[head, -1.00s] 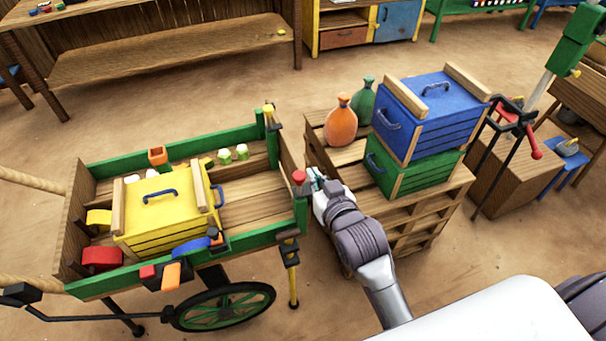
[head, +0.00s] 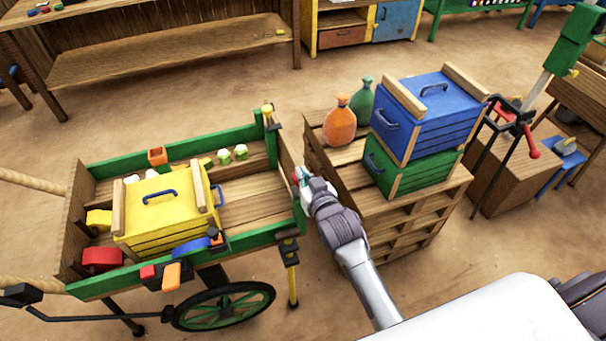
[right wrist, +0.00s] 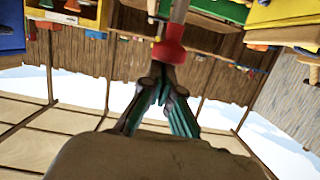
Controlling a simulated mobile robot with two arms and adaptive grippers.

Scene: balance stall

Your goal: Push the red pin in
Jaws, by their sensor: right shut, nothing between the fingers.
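The red pin (head: 296,174) is at the right end of the green-sided wooden cart (head: 255,190). In the head view its red head is partly hidden by my right gripper (head: 304,176). The gripper is shut and empty, with its fingertips against or very close to the pin's head from the right. In the right wrist view the red knob (right wrist: 168,51) sits on a pale shaft, right at the tips of the closed fingers (right wrist: 165,80). I cannot tell whether they touch. My left gripper is not in view.
A wooden pallet stack (head: 410,212) stands close right of the cart, holding a blue crate (head: 438,115) on a green crate (head: 412,165) and orange and green bottles (head: 340,122). A yellow crate (head: 160,213) sits in the cart. My right arm crosses the gap between.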

